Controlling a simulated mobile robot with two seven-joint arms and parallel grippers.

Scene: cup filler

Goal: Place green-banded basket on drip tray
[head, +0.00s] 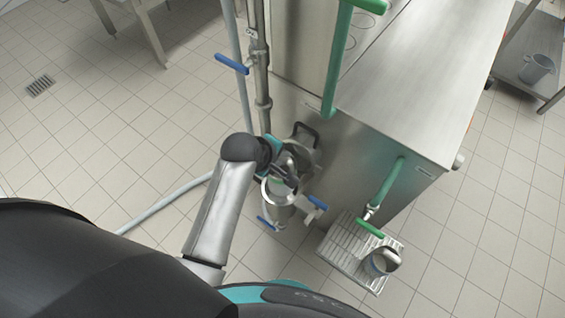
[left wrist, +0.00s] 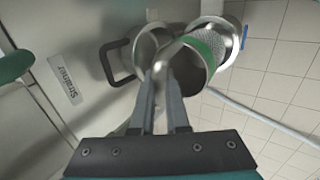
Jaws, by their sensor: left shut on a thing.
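The green-banded basket (left wrist: 205,46) is a metal cylinder with a mesh part, seen in the left wrist view near the steel wall. My left gripper (left wrist: 165,85) is shut on its metal handle. In the head view my left gripper (head: 285,172) is beside the machine's side, above a metal vessel; the basket is largely hidden there by the gripper. The drip tray (head: 343,243) is a slatted metal tray on the floor side of the machine, to the right of the gripper. My right gripper is not in view.
A metal cup (head: 379,264) stands on the right part of the drip tray, below a green tap (head: 390,182). A black handle (left wrist: 114,62) and a "Strainer" label (left wrist: 66,80) are on the wall. Blue valve levers (head: 232,64) and a grey hose (head: 165,202) are near my arm.

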